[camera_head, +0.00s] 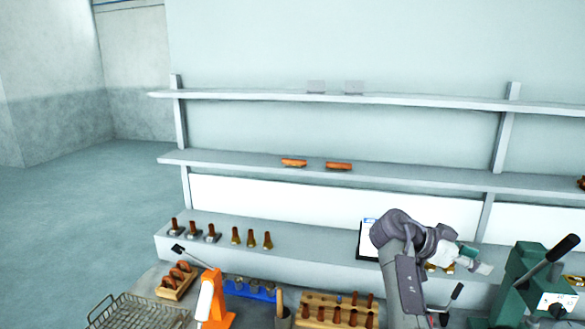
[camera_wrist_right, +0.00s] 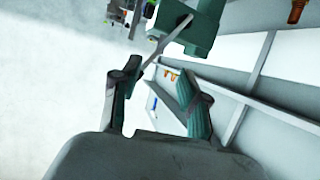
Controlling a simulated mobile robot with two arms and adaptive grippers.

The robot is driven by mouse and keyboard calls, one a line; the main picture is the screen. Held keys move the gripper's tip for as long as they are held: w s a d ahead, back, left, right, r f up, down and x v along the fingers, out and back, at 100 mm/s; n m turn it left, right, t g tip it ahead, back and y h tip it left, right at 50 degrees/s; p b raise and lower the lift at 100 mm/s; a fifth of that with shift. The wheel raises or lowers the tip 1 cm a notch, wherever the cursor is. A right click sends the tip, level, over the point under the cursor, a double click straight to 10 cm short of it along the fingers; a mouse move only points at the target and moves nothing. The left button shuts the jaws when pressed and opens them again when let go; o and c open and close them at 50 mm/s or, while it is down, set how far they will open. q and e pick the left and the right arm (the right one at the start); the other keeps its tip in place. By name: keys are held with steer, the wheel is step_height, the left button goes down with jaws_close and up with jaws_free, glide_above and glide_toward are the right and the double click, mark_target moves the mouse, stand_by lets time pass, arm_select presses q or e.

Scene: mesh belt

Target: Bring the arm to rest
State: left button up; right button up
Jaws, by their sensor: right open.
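My right arm (camera_head: 402,265) rises from the bottom of the head view, and its forearm bends to the right. The right gripper (camera_head: 478,262) points right, in front of the low shelf and left of a green lever press (camera_head: 522,275). In the right wrist view its two fingers (camera_wrist_right: 158,75) stand apart with nothing between them. The green press also shows beyond the fingers in that view (camera_wrist_right: 205,25). My left gripper is in neither view.
An orange device (camera_head: 212,300), a wire basket (camera_head: 135,312), a blue rack (camera_head: 250,290) and a wooden block with several handled tools (camera_head: 325,310) crowd the bench. Wall shelves (camera_head: 240,158) run behind. A clipboard (camera_head: 368,238) is partly hidden by my arm. Open floor lies left.

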steer(key=s+a+f+n+t+y, duration=0.25)
steer(key=s+f+n, duration=0.35)
steer(key=f, duration=0.7)
steer(key=s+a+f+n+t+y, duration=0.15)
steer(key=s+f+n+y, duration=0.3)
steer(key=s+f, duration=0.6)
steer(key=s+a+f+n+y, duration=0.3)
steer(key=s+a+n+y, duration=0.55)
steer(key=s+a, duration=0.8)
steer(key=s+d+f+n+g+h+b, duration=0.2)
steer(key=f+b, duration=1)
steer(key=f, duration=2.7)
arm_select(q)
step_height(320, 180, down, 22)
steer(key=b, duration=1)
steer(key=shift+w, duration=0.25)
arm_select(e)
steer(key=s+d+f, duration=0.1)
steer(key=s+f, duration=0.7)
steer(key=f, duration=0.5)
steer(key=s+d+f, duration=0.2)
steer(key=s+f, duration=0.7)
steer(key=f, duration=0.4)
steer(key=shift+s+m+g, duration=0.3)
steer(key=shift+g, duration=0.1)
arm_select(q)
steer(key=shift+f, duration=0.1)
arm_select(e)
steer(key=shift+d, duration=0.1)
